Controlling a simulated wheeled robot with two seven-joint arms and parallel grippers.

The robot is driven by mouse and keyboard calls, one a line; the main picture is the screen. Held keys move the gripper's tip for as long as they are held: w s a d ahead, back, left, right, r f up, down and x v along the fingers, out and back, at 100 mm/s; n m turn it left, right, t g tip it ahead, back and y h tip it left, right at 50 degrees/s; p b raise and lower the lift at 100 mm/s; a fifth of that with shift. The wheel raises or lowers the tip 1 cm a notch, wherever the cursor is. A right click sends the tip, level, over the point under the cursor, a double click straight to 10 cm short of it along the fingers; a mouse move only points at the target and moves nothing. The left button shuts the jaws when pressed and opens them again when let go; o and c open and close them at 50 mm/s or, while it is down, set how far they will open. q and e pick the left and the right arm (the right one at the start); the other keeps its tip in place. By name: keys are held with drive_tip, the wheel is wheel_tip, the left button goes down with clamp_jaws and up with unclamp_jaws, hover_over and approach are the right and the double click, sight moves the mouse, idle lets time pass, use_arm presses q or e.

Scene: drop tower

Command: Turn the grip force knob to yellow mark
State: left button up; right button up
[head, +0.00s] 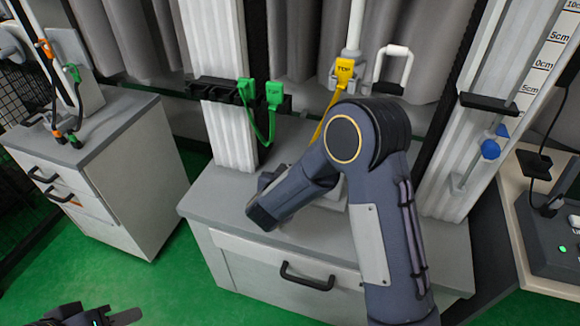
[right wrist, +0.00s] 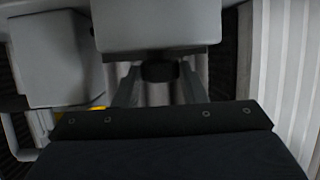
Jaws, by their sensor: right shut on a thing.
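In the right wrist view, a dark round knob (right wrist: 158,72) sits under the edge of a grey box (right wrist: 155,25). The two fingers of my right gripper (right wrist: 160,84) are on either side of the knob, shut on it. The knob's pointer and any yellow mark cannot be made out. In the head view my right arm covers the knob and the right gripper. My left gripper (head: 98,316) is partly in view at the bottom left edge, away from the tower; its opening is unclear.
A yellow tag (head: 344,70) with a yellow strap and a green connector (head: 273,94) hang at the tower. A grey drawer cabinet (head: 110,175) stands left. A control box (head: 555,240) with a green light stands right. Green floor is clear in front.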

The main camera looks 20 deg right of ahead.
drive_tip(key=m+h, duration=0.1)
drive_tip(key=m+g+h+p, duration=0.1)
drive_tip(key=m+g+p, duration=0.1)
drive_tip(key=shift+w+a+r+h, duration=0.2)
drive_tip(key=shift+w+a+h, duration=0.1)
drive_tip(key=shift+h, duration=0.1)
drive_tip(key=shift+a+m+g+h+p, duration=0.1)
drive_tip(key=shift+m+g+h+p, duration=0.6)
drive_tip(key=shift+m+g+p, duration=0.15)
drive_tip(key=shift+w+f+m+g+h, duration=0.15)
drive_tip(key=shift+m+g+h, duration=0.2)
drive_tip(key=shift+m+g, duration=0.3)
drive_tip(key=shift+w+f+m+g+h, duration=0.1)
drive_tip(key=shift+m+g+h, duration=0.25)
drive_tip(key=shift+m+g, duration=0.25)
drive_tip(key=shift+w+a+m+g+h, duration=0.15)
drive_tip(key=shift+m+g+h, duration=0.45)
drive_tip(key=shift+m+g, duration=0.75)
drive_tip(key=o, duration=1)
drive_tip(key=shift+r, duration=0.1)
